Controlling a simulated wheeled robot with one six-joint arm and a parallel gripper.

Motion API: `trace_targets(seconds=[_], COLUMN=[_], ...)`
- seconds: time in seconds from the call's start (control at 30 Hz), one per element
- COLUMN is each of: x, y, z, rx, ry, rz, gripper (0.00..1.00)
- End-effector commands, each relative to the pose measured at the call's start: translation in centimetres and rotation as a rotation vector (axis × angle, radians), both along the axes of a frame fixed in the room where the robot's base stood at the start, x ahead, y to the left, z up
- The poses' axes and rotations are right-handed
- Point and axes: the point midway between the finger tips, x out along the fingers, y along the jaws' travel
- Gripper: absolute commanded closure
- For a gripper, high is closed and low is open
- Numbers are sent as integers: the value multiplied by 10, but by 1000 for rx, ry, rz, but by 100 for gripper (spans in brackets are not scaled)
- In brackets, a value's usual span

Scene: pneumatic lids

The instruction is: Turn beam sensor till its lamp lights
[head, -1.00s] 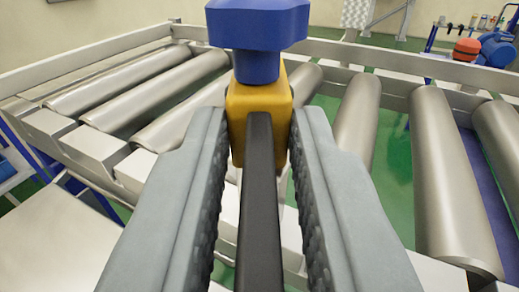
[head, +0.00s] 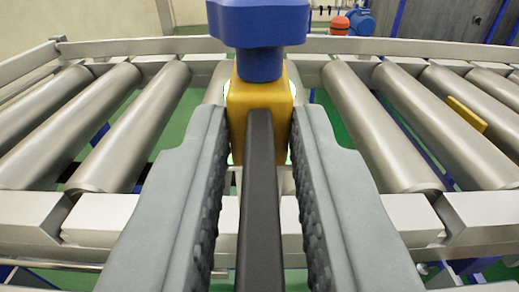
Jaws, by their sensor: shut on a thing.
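The beam sensor has a yellow block body (head: 259,95) under a blue lobed cap (head: 259,30). A long black bar (head: 259,200) runs from the yellow body toward me, between my fingers. My gripper (head: 259,125) is shut on the yellow body, with one grey ridged finger on each side. The sensor stands upright in front of the roller conveyor. I cannot make out a lit lamp on the faces that show.
The roller conveyor (head: 150,120) spans the view, with steel rollers and a metal rail (head: 420,45) behind. A small yellow plate (head: 467,113) stands among the rollers at the right. An orange-red and blue machine (head: 352,22) is far back. The green floor shows through gaps.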

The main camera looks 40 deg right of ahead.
Motion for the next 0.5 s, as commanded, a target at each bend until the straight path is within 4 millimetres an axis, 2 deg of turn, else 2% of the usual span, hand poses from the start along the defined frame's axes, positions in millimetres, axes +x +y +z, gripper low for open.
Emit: trace_targets(seconds=[0.03, 0.07, 0.1, 0.5], x=[0, 0, 0, -6], y=[0, 0, 0, 5], z=[1, 1, 0, 0], rx=[1, 1, 1, -1], ry=[-1, -1, -1, -1], rz=[1, 1, 1, 2], gripper=[100, 74, 71, 71])
